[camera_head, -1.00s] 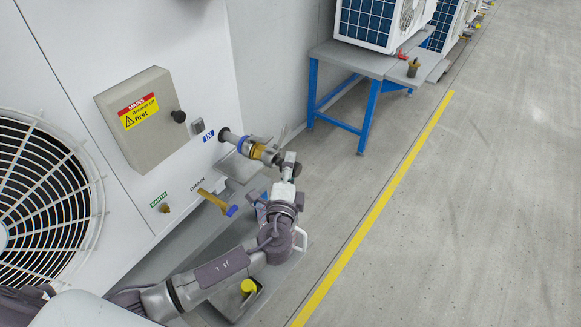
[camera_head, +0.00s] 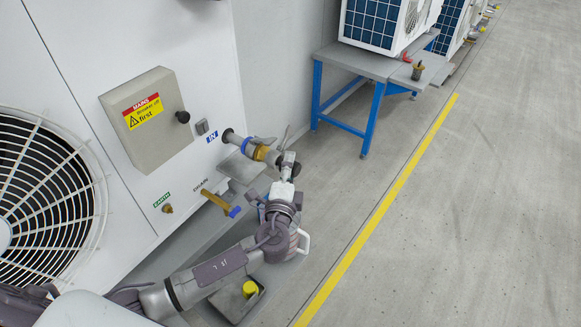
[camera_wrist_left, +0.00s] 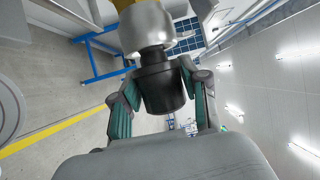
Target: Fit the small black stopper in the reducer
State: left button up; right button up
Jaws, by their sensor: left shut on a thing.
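The small black stopper (camera_wrist_left: 162,88) is between the two fingers of my left gripper (camera_wrist_left: 162,112) in the left wrist view. Its narrower end points at the silver reducer (camera_wrist_left: 147,28) and appears to meet its mouth; I cannot tell how deep it sits. In the head view the reducer (camera_head: 273,158) is at the outer end of the brass valve (camera_head: 261,153) on the pipe marked IN. My left gripper (camera_head: 287,164) is at that end, shut on the stopper, which is mostly hidden there. My right gripper is not in view.
A tray (camera_head: 232,306) with a yellow-capped item (camera_head: 249,288) lies below my left arm. A blue-legged bench (camera_head: 372,110) stands behind. The floor to the right is clear.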

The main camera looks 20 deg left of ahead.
pick_arm(q)
jog(key=shift+w+a, duration=0.15)
jog(key=shift+a, duration=0.4)
dwell(0.4)
jog(key=o, duration=1)
jog(key=shift+o, duration=0.2)
jog(key=s+d, duration=0.2)
jog(key=s, duration=1)
jog(key=shift+f, duration=0.35)
